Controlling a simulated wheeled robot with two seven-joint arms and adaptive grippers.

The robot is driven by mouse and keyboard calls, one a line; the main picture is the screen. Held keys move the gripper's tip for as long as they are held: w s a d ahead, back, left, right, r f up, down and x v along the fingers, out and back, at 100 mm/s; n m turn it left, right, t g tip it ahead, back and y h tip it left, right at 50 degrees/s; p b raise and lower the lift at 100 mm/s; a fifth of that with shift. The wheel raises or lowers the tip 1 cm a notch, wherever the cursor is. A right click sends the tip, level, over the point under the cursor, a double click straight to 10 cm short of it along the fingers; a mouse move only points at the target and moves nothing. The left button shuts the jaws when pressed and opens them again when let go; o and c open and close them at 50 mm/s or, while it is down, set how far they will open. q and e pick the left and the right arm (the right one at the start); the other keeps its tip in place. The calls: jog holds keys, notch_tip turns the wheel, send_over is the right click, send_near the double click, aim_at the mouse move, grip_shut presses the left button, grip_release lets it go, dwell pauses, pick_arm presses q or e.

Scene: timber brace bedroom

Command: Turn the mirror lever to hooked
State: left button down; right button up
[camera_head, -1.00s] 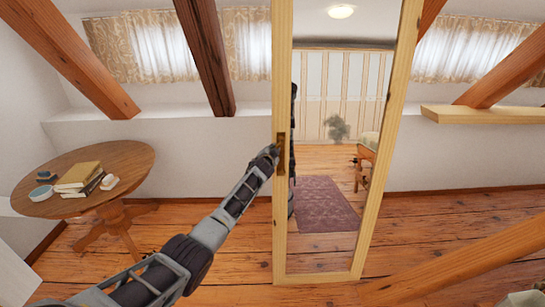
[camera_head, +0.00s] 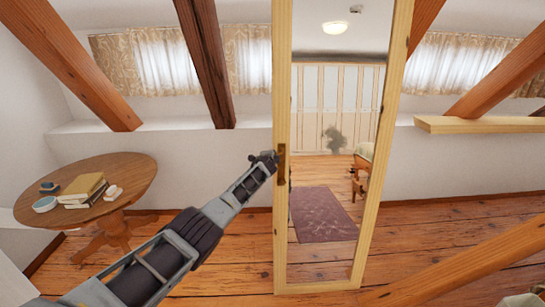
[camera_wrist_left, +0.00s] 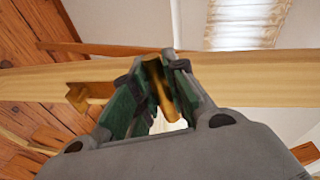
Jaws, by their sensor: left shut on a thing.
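The tall mirror (camera_head: 330,230) has a pale wooden frame (camera_head: 281,225) and stands upright in the middle of the head view. A small brass plate (camera_head: 282,163) with the lever is on its left frame post, partly hidden by my left gripper. My left gripper (camera_head: 266,159) is at that post, coming from the left. In the left wrist view, the fingers (camera_wrist_left: 156,92) are shut on the brass lever (camera_wrist_left: 158,82). The pale frame post runs across this view behind them, and a second brass piece (camera_wrist_left: 77,97) sits to the left. The lever's exact angle cannot be told. My right gripper is not seen.
A round wooden table (camera_head: 130,177) with books (camera_head: 82,188) and small dishes stands at the left. Slanted timber braces (camera_head: 75,65) cross the room, one low at the front right (camera_head: 460,265). A pale shelf (camera_head: 475,124) is at the right. Bare floor lies around the mirror.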

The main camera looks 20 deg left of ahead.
pick_arm(q)
jog(key=shift+r+m+p, duration=0.55)
jog(key=shift+m+p, duration=0.05)
jog(key=shift+m, duration=0.1)
jog(key=c, duration=1.4)
grip_release()
jog(key=shift+w+f, duration=0.1)
jog(key=shift+s+d, duration=0.15)
jog(key=shift+s, duration=0.25)
jog(key=shift+r+v, duration=0.1)
jog(key=shift+v, duration=2.7)
jog(key=shift+r+v, duration=0.15)
jog(key=shift+v, duration=2.7)
jog(key=shift+w+d, duration=0.1)
